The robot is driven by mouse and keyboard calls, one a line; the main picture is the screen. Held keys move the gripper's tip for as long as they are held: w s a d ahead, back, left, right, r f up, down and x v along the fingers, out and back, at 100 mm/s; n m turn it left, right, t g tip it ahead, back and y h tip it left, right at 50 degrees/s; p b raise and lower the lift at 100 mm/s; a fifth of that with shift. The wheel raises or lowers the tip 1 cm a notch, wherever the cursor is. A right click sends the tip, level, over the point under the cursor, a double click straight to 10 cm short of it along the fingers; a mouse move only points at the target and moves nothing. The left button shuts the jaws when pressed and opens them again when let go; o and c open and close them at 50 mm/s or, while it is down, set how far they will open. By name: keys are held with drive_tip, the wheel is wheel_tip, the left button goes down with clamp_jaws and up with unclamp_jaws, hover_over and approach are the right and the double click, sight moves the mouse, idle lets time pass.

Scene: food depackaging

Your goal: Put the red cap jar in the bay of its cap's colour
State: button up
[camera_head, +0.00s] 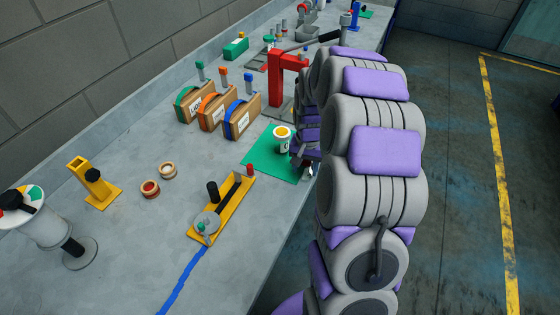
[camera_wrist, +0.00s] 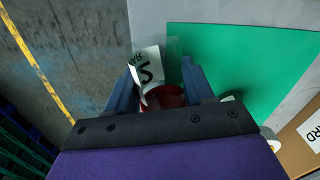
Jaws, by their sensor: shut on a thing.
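My gripper (camera_wrist: 158,88) is shut on the red cap jar, with one blue-grey finger on each side. In the wrist view the jar shows a dark red cap (camera_wrist: 165,98) close to the palm and a white lettered label (camera_wrist: 148,66). In the head view my arm hides most of the gripper and jar, near the table's front edge by the green mat (camera_head: 256,157). Three cardboard boxes with coloured bands stand at the back: green (camera_head: 184,104), orange-red (camera_head: 206,106) and blue (camera_head: 238,120). Which of these is a bay I cannot tell.
A white jar with a yellow top (camera_head: 282,140) stands on the mat. Bare table lies between boxes and fixture.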

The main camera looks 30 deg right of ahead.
sight(281, 167)
drive_tip(key=w, duration=0.2)
drive_tip(key=shift+w+a+f, duration=0.15)
drive_tip(key=shift+w+a, duration=0.15)
drive_tip(key=shift+w, duration=0.05)
drive_tip(key=shift+w+a+b, duration=0.15)
drive_tip(key=shift+a+b, duration=0.15)
drive_tip(key=w+a, duration=0.1)
drive_tip(key=a, duration=0.1)
drive_tip(key=w+a+b, duration=0.1)
drive_tip(key=w+a, duration=0.1)
drive_tip(key=shift+w+a+f, duration=0.1)
drive_tip(key=shift+w+a, duration=0.1)
drive_tip(key=shift+s+d+f+b, duration=0.1)
drive_tip(key=shift+d+f+b, duration=0.05)
drive_tip(key=shift+d+b, duration=0.15)
drive_tip(key=shift+d, duration=0.65)
drive_tip(key=o, duration=0.7)
drive_tip(key=shift+s+f, duration=0.1)
drive_tip(key=o, duration=0.5)
drive_tip(key=shift+a, duration=0.7)
drive_tip(key=shift+c, duration=0.2)
